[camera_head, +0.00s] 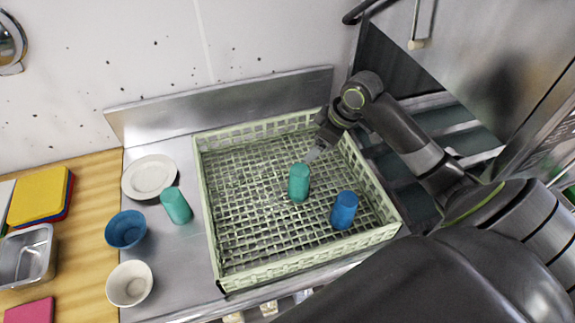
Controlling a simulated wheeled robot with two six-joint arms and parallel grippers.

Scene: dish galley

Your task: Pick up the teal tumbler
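A teal tumbler (299,184) stands in the pale green dish rack (208,226), near its middle. A second teal tumbler (176,206) is on the steel counter left of the rack and looks tilted in the picture. My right gripper (311,155) reaches in from the right over the rack, pointing down, with its fingertips at or just above the rim of the racked teal tumbler. Whether the fingers touch it, or are apart or shut, is too small to tell. My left gripper is not in view.
A blue tumbler (344,210) stands in the rack, right of the teal one. A white plate (149,177), a blue bowl (125,230) and a white bowl (129,284) are on the counter at left. The rack's left half is empty. A steel backsplash (230,105) rises behind.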

